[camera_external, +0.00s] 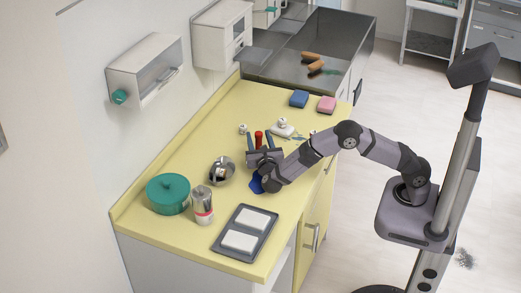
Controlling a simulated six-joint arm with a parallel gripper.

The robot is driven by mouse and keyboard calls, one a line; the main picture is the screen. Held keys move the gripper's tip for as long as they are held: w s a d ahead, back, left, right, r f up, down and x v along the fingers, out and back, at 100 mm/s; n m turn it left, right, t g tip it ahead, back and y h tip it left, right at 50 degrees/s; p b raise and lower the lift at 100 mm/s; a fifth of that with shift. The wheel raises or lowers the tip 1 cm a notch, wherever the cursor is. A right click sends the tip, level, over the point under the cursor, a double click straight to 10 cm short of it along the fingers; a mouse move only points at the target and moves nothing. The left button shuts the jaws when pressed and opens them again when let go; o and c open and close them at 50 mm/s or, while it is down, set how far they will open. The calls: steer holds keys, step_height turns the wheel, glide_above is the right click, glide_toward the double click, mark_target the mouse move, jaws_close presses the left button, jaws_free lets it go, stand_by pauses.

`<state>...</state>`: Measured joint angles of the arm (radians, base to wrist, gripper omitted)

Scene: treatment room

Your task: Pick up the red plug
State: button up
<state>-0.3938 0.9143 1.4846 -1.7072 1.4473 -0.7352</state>
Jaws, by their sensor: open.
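The red plug (258,139) stands upright on the yellow counter (190,135), near its middle. My gripper (264,152) is low over the counter, right at the plug, on the side nearer the camera. Its two dark fingers point toward the plug and are open. The plug's lower part is hidden by the gripper, and I cannot tell whether a finger touches it. A second small red item shows just right of the plug, partly hidden by a finger.
A metal bowl (222,170), a green pot (168,193), a canister (202,203) and a grey tray (223,243) with white pads stand nearer. A blue item (256,184) lies under my wrist. Blue (299,98) and pink (327,104) sponges lie farther back.

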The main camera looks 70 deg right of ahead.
steer(key=shift+p+x, duration=0.35)
steer(key=shift+x, duration=1.5)
steer(key=shift+f, duration=0.15)
jaws_close()
